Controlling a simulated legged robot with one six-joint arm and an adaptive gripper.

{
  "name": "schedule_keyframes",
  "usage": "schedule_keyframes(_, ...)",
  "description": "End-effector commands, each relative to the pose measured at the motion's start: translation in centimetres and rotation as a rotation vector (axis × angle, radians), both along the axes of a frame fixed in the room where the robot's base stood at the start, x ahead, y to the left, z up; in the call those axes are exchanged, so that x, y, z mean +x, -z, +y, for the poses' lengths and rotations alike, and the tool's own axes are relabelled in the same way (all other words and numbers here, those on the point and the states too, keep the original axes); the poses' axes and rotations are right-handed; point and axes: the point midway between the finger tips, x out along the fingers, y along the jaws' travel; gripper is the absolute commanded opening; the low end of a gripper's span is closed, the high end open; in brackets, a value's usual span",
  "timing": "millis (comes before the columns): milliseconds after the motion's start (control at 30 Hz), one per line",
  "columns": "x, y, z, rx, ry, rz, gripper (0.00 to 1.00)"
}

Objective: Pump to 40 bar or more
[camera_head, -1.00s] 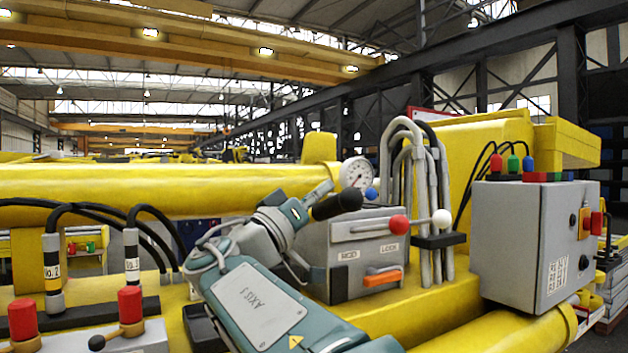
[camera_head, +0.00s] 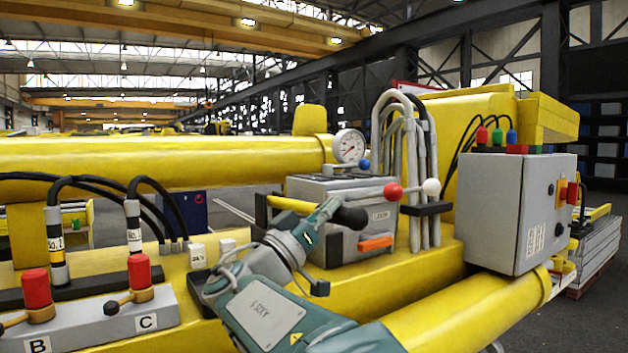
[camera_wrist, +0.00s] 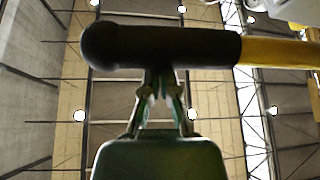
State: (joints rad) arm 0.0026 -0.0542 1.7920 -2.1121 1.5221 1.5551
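The pressure gauge (camera_head: 349,147), round with a white face, stands behind the grey pump box (camera_head: 335,250). Its needle shows, but its scale is too small to read. A yellow pump lever (camera_head: 291,204) with a black grip (camera_head: 351,217) crosses in front of the box. My gripper (camera_head: 328,212) is at the black grip, coming from the lower left. In the wrist view the black grip (camera_wrist: 160,46) lies across my fingers (camera_wrist: 160,92), which close together against it; the fingertips are hidden behind it. The yellow lever (camera_wrist: 275,53) runs off to the right.
A red knob (camera_head: 392,192), a white knob (camera_head: 431,187) and an orange handle (camera_head: 376,243) are on or by the box. Grey bent pipes (camera_head: 413,170) and a grey control cabinet (camera_head: 520,210) stand right. Red-capped valves B (camera_head: 37,290) and C (camera_head: 139,270) are at left.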

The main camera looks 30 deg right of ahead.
Motion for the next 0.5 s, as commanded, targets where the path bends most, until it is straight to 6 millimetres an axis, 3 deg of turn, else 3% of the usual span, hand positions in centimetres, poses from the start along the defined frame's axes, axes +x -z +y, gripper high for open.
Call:
schedule_keyframes(200,-0.1,4.3,-1.6,0.008,0.0,0.005,0.0)
schedule_keyframes(500,-0.1,4.5,-0.9,0.002,-0.002,0.002,0.0)
